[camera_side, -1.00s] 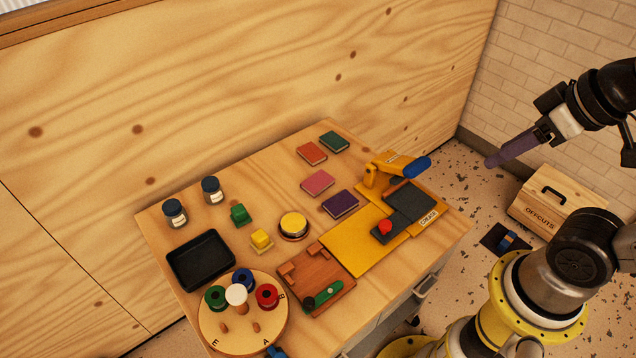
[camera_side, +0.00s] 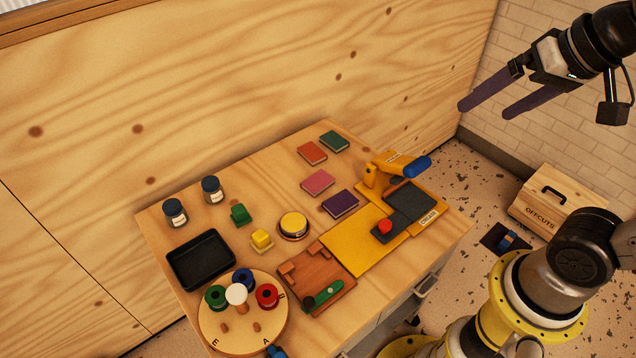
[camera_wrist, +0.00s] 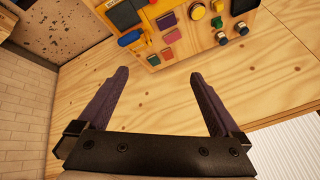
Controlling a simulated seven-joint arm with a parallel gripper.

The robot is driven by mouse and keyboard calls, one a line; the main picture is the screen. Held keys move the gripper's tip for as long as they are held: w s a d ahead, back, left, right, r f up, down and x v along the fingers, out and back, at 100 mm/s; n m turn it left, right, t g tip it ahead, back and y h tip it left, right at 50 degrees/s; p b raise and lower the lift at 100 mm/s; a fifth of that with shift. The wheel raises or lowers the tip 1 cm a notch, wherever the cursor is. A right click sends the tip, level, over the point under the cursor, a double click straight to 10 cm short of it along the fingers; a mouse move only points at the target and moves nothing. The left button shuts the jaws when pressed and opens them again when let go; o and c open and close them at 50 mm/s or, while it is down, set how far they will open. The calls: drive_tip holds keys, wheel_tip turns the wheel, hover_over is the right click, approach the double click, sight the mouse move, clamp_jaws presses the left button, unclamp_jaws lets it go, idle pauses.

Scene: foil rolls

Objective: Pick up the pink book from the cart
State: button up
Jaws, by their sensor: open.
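The pink book (camera_side: 318,182) lies flat on the wooden cart top (camera_side: 262,190), between the red-orange book (camera_side: 312,153) and the purple book (camera_side: 340,204). The pink book also shows small in the wrist view (camera_wrist: 171,37). My gripper (camera_side: 484,110) is high above the floor to the right of the cart, well apart from the books. Its two long purple fingers are spread with nothing between them, as the wrist view (camera_wrist: 159,78) also shows.
A green book (camera_side: 334,141) lies beyond the red-orange one. A yellow press with a blue handle (camera_side: 417,167) stands to the right of the books. Jars (camera_side: 212,190), a black tray (camera_side: 201,259) and a round spool stand (camera_side: 243,325) fill the left side. A wooden wall rises behind.

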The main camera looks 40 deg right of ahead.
drive_tip(key=w+r+m, duration=0.3)
drive_tip(key=w+m, duration=0.1)
drive_tip(key=w, duration=0.5)
drive_tip(key=m+g, duration=0.6)
drive_tip(key=m, duration=0.1)
hover_over(318, 181)
wheel_tip(318, 181, down, 39)
drive_tip(key=shift+s+r, duration=0.1)
drive_tip(key=shift+r, duration=0.1)
drive_tip(key=shift+f, duration=3)
drive_tip(key=c, duration=1.4)
drive_tip(key=shift+o, duration=0.2)
drive_tip(key=shift+r, duration=0.1)
